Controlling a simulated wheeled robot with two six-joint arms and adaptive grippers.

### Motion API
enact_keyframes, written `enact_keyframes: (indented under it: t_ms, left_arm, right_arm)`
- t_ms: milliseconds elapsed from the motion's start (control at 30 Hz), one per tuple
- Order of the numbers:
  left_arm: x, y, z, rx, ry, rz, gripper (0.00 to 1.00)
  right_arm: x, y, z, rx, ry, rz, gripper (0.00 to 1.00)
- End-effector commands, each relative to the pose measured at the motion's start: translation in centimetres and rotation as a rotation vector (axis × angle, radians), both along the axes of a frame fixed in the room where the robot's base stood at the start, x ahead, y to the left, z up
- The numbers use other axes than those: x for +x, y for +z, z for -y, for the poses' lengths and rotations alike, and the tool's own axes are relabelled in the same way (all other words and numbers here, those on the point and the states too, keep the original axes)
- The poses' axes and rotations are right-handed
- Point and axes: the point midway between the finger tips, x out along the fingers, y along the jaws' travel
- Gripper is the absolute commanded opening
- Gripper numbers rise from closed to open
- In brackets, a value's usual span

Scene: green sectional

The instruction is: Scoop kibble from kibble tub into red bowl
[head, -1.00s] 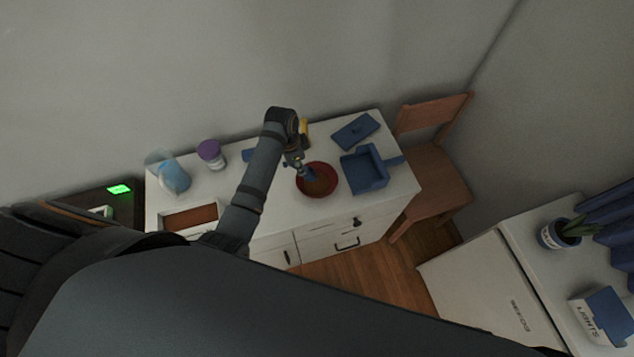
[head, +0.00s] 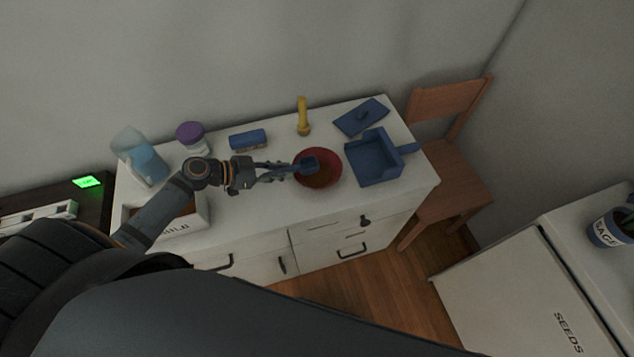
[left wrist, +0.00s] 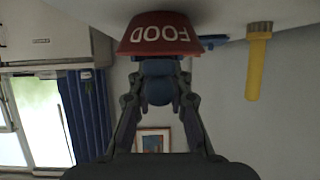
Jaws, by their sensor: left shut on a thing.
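A red bowl (head: 335,168) stands on the white cabinet, with brown contents showing inside. In the left wrist view the bowl (left wrist: 160,38) appears upside down, with FOOD on its side. My left gripper (head: 285,171) is left of the bowl, shut on a blue scoop (head: 309,162). The scoop's head is over the bowl; I cannot tell what it holds. In the left wrist view the scoop (left wrist: 158,84) sits between my fingers (left wrist: 159,100). A white open box (head: 187,229) with brown contents, possibly the kibble tub, is partly hidden by my left arm. My right gripper is not in view.
A wooden chair (head: 457,170) stands at right.

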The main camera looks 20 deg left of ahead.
Motion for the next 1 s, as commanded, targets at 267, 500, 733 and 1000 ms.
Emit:
enact_keyframes:
  t_ms: [267,500,733,1000]
  left_arm:
    - [0.0,-0.4,0.0,-0.041,0.002,0.030,0.00]
    - [0.0,-0.3,0.0,-0.041,0.002,0.030,0.00]
    - [0.0,1.7,0.0,-0.041,0.002,0.029,0.00]
    - [0.0,3.8,0.0,-0.041,0.002,0.029,0.00]
  right_arm:
    - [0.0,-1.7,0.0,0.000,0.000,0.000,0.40]
    - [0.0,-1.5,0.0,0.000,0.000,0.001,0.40]
    - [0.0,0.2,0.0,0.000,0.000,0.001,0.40]
    - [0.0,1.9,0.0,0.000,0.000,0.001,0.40]
